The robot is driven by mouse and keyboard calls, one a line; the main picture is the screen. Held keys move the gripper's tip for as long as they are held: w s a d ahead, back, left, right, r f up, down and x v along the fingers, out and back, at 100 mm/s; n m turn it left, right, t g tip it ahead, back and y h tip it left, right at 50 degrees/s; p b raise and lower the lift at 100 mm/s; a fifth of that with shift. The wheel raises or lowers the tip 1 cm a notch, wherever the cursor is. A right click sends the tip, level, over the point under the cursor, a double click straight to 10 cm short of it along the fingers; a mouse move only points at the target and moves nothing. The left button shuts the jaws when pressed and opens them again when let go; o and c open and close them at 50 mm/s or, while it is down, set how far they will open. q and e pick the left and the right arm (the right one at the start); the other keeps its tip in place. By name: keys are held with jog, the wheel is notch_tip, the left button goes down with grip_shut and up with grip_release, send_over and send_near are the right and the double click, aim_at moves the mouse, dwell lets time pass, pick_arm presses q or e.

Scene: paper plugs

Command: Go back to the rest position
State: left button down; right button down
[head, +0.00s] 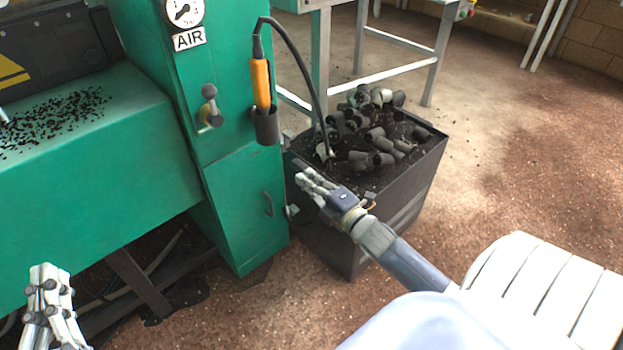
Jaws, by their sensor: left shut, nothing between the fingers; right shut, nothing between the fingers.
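My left gripper (50,300) is at the bottom left of the head view, in front of the green machine (100,175). It is shut and empty, and part of it is cut off by the picture edge. My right gripper (305,180) is near the middle, at the left front side of the dark bin (385,225). It is shut with nothing in it, and its arm comes in from the lower right. I cannot tell whether it touches the bin.
The bin holds several dark paper plugs (380,140). An orange-handled air tool (261,85) stands in a holder on the green cabinet (245,205), with a black hose hanging towards the bin. Brown floor (480,190) is open on the right.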

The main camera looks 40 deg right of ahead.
pick_arm(q)
jog(key=shift+w+f+g, duration=0.1)
jog(key=shift+f+g, duration=0.3)
jog(key=shift+f, duration=0.25)
pick_arm(e)
jog(key=shift+s, duration=0.5)
